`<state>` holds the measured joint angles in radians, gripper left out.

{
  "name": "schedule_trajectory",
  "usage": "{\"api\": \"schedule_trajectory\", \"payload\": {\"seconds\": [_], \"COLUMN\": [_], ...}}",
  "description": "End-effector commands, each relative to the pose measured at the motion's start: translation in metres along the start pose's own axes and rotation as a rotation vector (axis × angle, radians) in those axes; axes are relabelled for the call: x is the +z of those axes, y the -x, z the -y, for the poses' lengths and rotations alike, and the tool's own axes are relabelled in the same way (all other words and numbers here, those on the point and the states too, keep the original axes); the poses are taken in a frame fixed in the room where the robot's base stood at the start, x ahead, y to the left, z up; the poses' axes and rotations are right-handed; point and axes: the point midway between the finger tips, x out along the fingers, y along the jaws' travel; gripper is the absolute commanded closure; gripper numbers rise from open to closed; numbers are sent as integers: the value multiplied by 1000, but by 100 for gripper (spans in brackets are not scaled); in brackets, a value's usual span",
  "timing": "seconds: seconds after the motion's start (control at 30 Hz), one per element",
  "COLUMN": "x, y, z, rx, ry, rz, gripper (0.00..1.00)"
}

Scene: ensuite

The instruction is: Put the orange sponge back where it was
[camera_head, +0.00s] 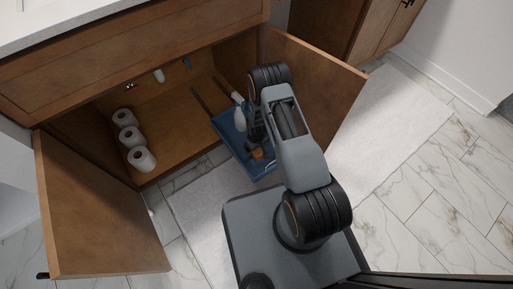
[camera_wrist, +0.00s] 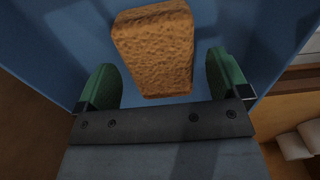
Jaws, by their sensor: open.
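The orange sponge (camera_wrist: 155,50) lies in the blue pull-out tray (camera_wrist: 60,30), just ahead of my open gripper (camera_wrist: 165,85). In the wrist view its near end reaches between the two green fingertips, with a gap on each side. In the head view the sponge (camera_head: 257,153) shows as a small orange patch in the front part of the blue tray (camera_head: 229,137), partly hidden by my arm. My gripper is over the tray and mostly hidden by the arm in that view.
The vanity cabinet's left door (camera_head: 95,215) and right door (camera_head: 318,85) stand open. Several toilet paper rolls (camera_head: 132,138) stand inside at the left. A white bottle (camera_head: 239,118) is in the tray close to my arm. A pale mat (camera_head: 205,205) covers the floor in front.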

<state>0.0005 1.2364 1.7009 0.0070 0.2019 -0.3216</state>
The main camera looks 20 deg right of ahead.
Motion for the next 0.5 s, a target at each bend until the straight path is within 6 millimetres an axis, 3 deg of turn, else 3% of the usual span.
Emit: {"api": "schedule_trajectory", "payload": {"seconds": [0.03, 0.2, 0.5], "x": [-1, 0, 0], "y": [15, 50, 94], "z": [0, 0, 0], "rx": [1, 1, 0], "ry": [0, 0, 0], "rz": [-2, -2, -1], "gripper": [6, 6, 6]}}
